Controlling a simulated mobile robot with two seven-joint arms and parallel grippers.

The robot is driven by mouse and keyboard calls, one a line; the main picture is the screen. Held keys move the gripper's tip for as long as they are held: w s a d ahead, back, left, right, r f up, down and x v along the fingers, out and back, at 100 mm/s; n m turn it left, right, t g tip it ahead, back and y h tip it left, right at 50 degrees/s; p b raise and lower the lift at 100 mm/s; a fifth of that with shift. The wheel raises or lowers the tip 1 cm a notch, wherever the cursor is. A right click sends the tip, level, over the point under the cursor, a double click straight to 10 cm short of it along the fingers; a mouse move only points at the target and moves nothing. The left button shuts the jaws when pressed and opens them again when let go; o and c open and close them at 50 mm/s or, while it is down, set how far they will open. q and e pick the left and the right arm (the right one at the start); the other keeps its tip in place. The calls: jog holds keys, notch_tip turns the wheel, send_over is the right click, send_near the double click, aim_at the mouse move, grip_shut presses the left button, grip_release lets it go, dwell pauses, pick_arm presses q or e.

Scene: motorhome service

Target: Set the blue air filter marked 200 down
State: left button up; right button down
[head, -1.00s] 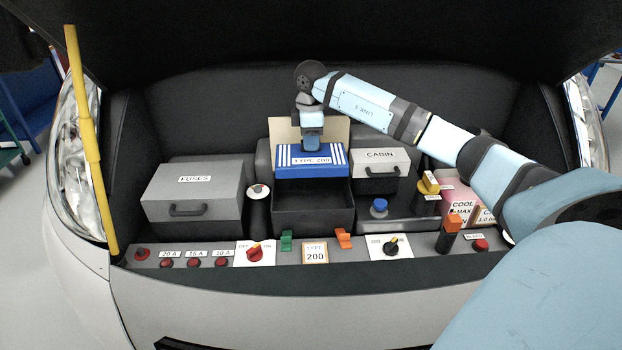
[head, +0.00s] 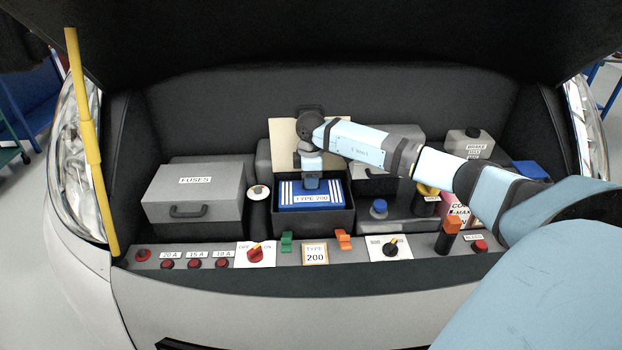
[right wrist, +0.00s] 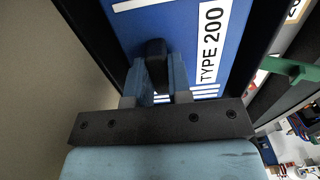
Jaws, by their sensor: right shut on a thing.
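The blue air filter (head: 311,200) has white stripes and a label reading TYPE 200. In the head view it lies inside the open black box (head: 343,221), its top below the rim. In the right wrist view the filter (right wrist: 185,30) fills much of the top, with a dark box wall beside it. My right gripper (head: 311,185) reaches down from above and is shut on the filter's dark grip tab (right wrist: 154,60). The filter's underside is hidden, so I cannot tell whether it touches the box floor. My left gripper is not in view.
A tan lid (head: 283,140) stands open behind the box. The grey fuse box (head: 195,190) is left; a blue-capped reservoir (head: 379,208) is right.

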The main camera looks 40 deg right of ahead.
jog(key=shift+f, duration=0.55)
jog(key=c, duration=1.1)
grip_release()
jog(key=shift+o, duration=0.2)
jog(key=shift+r, duration=0.25)
notch_tip(320, 180, up, 13)
jog(key=b, duration=0.1)
jog(key=shift+f, duration=0.15)
